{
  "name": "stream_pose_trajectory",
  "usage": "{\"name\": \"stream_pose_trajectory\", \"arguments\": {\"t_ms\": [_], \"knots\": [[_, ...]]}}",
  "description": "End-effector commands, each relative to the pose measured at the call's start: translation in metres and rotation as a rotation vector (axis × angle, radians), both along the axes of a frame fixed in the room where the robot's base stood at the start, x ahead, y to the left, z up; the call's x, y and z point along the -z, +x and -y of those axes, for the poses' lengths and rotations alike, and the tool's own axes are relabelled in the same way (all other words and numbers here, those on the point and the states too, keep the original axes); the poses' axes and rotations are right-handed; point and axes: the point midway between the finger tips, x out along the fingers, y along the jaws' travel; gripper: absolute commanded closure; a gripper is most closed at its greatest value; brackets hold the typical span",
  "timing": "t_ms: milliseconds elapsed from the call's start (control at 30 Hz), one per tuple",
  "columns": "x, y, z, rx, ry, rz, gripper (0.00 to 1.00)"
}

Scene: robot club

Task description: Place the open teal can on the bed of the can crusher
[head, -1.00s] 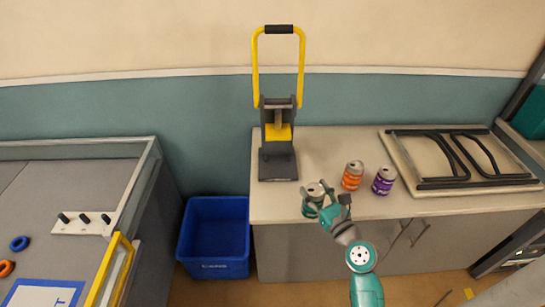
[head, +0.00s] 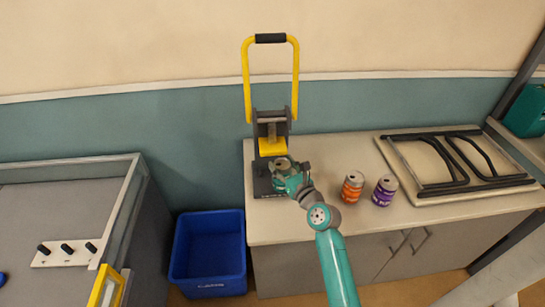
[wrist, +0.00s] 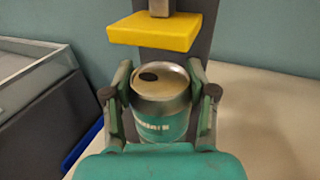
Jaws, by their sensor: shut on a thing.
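The teal can (wrist: 161,112) is held upright between the two fingers of my gripper (wrist: 160,105) in the wrist view, with its dark opening showing on top. In the head view my gripper (head: 291,172) holds the can (head: 281,165) at the front of the can crusher (head: 271,125). The crusher's yellow press block (wrist: 155,31) is raised, above and beyond the can in the wrist view. The crusher's dark bed (head: 262,187) is partly hidden behind the can and gripper. I cannot tell whether the can touches the bed. The yellow handle (head: 247,85) stands upright.
An orange can (head: 352,187) and a purple can (head: 385,190) stand on the counter (head: 330,223) to the right. A folded black frame (head: 455,165) lies farther right. A blue bin (head: 208,250) stands on the floor to the left.

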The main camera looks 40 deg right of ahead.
Motion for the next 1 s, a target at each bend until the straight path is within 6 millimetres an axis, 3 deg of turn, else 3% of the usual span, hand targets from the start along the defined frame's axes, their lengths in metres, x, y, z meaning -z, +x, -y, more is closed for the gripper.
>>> {"name": "stream_pose_trajectory", "arguments": {"t_ms": [100, 367, 533, 667, 1000], "knots": [[-0.001, 0.020, 0.004, -0.001, -0.001, 0.000, 0.62], [0.000, 0.039, 0.008, 0.000, -0.001, 0.000, 0.62], [0.000, 0.065, 0.013, -0.001, -0.001, 0.000, 0.62], [0.014, 0.064, 0.013, 0.000, 0.002, -0.003, 0.62], [0.016, 0.064, 0.013, 0.000, 0.000, -0.001, 0.62]]}}
